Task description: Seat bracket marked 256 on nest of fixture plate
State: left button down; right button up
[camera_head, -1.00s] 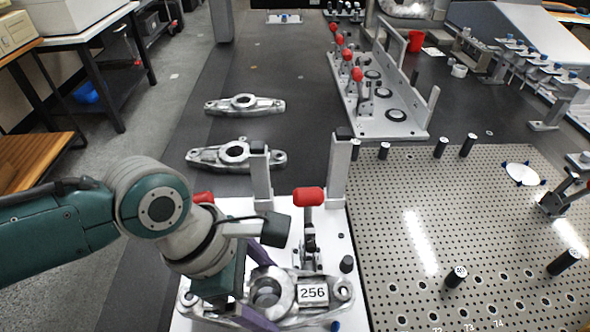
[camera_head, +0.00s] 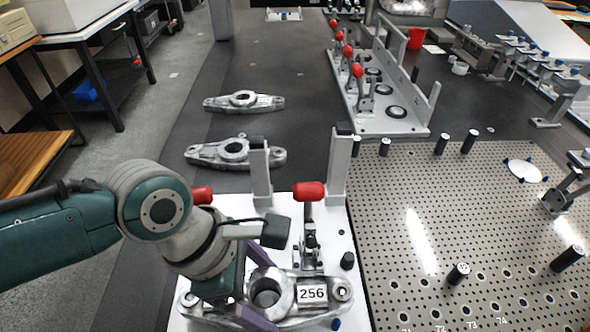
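The bracket marked 256 (camera_head: 312,293) is a grey cast part with a large central ring and a white label. It lies across the near end of the white fixture plate (camera_head: 233,207). My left gripper (camera_head: 262,286) reaches down at the bracket's ring, with its purple fingers on the far and near sides of the ring. Whether the fingers press on the ring cannot be told. The nest under the bracket is hidden. A red-handled toggle clamp (camera_head: 309,193) stands just behind the bracket. My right gripper is not in view.
Two similar brackets, one nearer (camera_head: 236,152) and one farther (camera_head: 244,101), lie on the dark table behind. Two uprights (camera_head: 338,170) rise from the plate's far end. A perforated plate (camera_head: 450,230) with black posts is at right. A white clamp fixture (camera_head: 390,125) stands farther back.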

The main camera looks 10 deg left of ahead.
pick_arm(q)
jog(key=shift+f+b, duration=0.45)
jog(key=shift+f, duration=0.2)
grip_release()
jog(key=p+v, duration=0.4)
jog(key=v, duration=0.5)
jog(key=shift+p, duration=0.35)
jog(key=shift+a+r, duration=0.2)
jog(key=shift+r, duration=0.25)
